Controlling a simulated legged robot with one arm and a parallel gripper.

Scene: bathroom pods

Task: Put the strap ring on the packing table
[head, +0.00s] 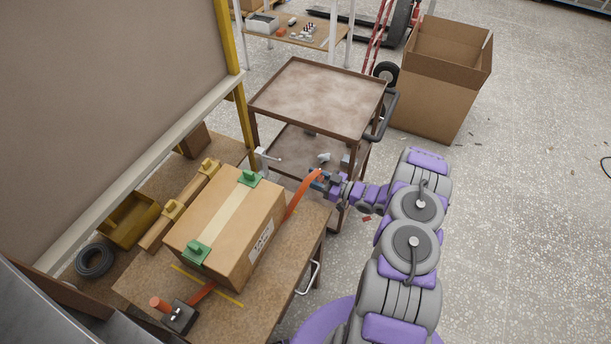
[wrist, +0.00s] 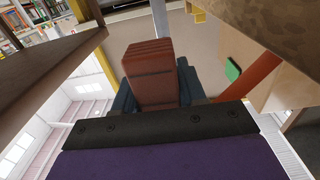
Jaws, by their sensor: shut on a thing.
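My gripper (head: 318,180) is at the right of the packing table (head: 290,250), off its edge and near the cart. It is shut on a ribbed red-brown block (wrist: 150,72), seen between the dark blue fingers in the wrist view. An orange strap (head: 300,196) runs from beside the cardboard box (head: 222,224) up to my gripper; it also shows in the wrist view (wrist: 245,77). The block seems to be the strap's end; I cannot make out a ring shape. The strap's other end shows by a black buckle (head: 180,317) with an orange knob.
Green corner pieces (head: 197,251) sit on the box. A dark coil (head: 95,261) and a yellow bin (head: 131,219) lie at the left. A brown two-shelf cart (head: 318,95) stands just behind my gripper. An open carton (head: 435,85) stands beyond.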

